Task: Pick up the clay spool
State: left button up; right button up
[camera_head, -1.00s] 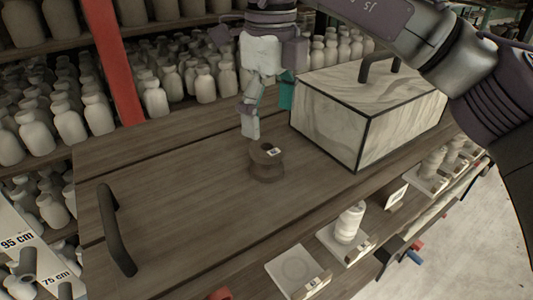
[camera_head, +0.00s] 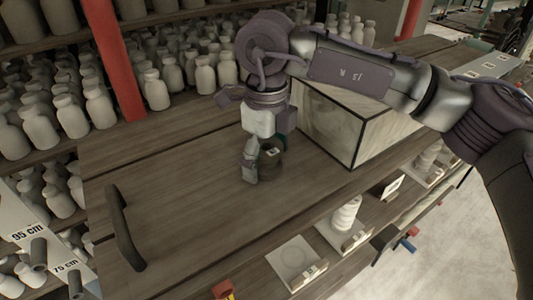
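The clay spool (camera_head: 271,161) is a small dark brown spool with a white label on its top, standing on the wooden board. My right gripper (camera_head: 251,172) points down at the spool's left side, with its fingertips close to the board. One pale finger shows beside the spool. The other finger is hidden behind the gripper or the spool, so I cannot tell whether the fingers are apart or touch it. My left gripper is not in view.
A marbled box (camera_head: 356,123) with black edges stands right of the spool, close to my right arm. A dark handle (camera_head: 125,229) rises from the board's left end. White bottles crowd the shelves behind. The board's front middle is clear.

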jog(key=c, duration=1.3)
jog(key=shift+c, duration=0.4)
jog(key=shift+r, duration=0.15)
